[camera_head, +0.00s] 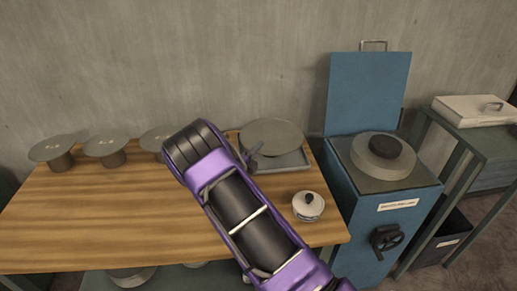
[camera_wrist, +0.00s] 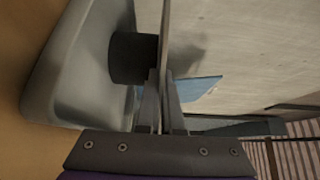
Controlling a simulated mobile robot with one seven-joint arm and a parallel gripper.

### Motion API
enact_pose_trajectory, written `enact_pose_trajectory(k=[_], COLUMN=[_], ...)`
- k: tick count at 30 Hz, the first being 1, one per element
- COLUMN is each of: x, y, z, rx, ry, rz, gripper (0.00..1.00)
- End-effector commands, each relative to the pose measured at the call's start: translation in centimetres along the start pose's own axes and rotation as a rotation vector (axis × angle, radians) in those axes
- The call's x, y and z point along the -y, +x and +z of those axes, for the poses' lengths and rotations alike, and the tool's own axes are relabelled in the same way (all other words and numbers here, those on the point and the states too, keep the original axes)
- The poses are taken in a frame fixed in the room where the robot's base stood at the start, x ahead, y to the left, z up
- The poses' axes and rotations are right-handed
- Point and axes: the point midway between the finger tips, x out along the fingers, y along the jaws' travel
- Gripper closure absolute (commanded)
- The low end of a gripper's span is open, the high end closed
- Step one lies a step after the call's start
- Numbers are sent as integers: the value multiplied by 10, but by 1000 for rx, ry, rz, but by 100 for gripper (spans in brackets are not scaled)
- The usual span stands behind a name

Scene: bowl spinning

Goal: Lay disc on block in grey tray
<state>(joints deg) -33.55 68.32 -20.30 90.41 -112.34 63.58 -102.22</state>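A grey round disc (camera_head: 270,136) lies level over the grey tray (camera_head: 293,163) at the table's back right. In the wrist view the disc (camera_wrist: 165,35) shows edge-on, with its rim between my fingers. My gripper (camera_head: 252,155) is at the disc's left front rim; its fingers (camera_wrist: 161,85) are close together on the thin disc. The dark block (camera_wrist: 133,57) stands in the tray (camera_wrist: 75,60) under the disc. The disc is against or very near the block's top; I cannot tell if they touch. The head view hides the block.
Several similar discs on dark blocks (camera_head: 108,147) stand along the table's back left. A small lidded pot (camera_head: 308,205) stands at the front right. A blue machine (camera_head: 383,170) is right of the table (camera_head: 95,220). The table's front left is clear.

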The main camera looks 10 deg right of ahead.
Motion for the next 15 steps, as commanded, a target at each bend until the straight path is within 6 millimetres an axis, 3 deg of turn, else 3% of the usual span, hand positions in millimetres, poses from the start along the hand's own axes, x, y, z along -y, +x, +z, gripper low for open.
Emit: enact_pose_trajectory(k=[5, 10, 15], x=[-4, -3, -3], y=[0, 0, 0], z=[0, 0, 0], rx=[0, 0, 0], ry=[-1, -1, -1], rz=[-2, 1, 1], gripper=[100, 68, 66])
